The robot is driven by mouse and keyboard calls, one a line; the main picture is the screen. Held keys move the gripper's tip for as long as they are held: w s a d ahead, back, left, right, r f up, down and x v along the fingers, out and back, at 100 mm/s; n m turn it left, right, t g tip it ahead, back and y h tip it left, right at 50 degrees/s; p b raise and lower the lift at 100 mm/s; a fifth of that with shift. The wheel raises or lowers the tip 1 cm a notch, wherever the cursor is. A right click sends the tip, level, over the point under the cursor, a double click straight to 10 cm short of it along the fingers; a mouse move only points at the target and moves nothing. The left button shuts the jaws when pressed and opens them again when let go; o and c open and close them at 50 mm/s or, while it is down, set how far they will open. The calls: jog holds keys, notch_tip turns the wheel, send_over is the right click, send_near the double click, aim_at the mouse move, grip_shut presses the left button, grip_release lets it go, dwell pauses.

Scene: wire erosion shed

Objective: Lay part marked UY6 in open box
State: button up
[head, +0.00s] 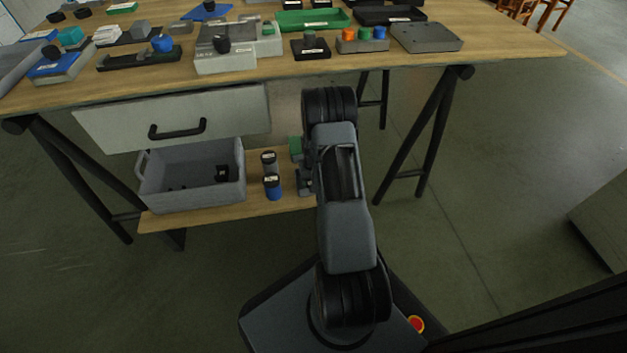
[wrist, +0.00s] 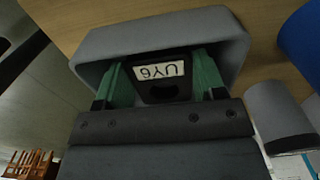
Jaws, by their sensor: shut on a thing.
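The part marked UY6 (wrist: 158,83) is black with a white label, upside down in the wrist view. My gripper (wrist: 160,80) is shut on it, with a green finger on each side. A grey rounded body (wrist: 160,35) surrounds it from behind; I cannot tell whether it belongs to the part. In the head view my arm mostly hides the gripper (head: 299,165), which is at the lower shelf's right end. The grey open box (head: 190,198) stands on that shelf to the left, with a small black labelled piece (head: 222,173) and dark bits inside.
A black-topped grey can (head: 268,163) and a blue can (head: 272,187) stand between the box and my gripper. A drawer front (head: 175,115) with a black handle is above the box. The wooden tabletop (head: 400,70) carries many parts and trays. Open floor lies right.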

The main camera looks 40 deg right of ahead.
jog(key=shift+f, duration=0.5)
jog(key=o, duration=1.4)
notch_tip(320, 180, up, 12)
jog(key=p, duration=0.6)
jog(key=shift+s, duration=0.1)
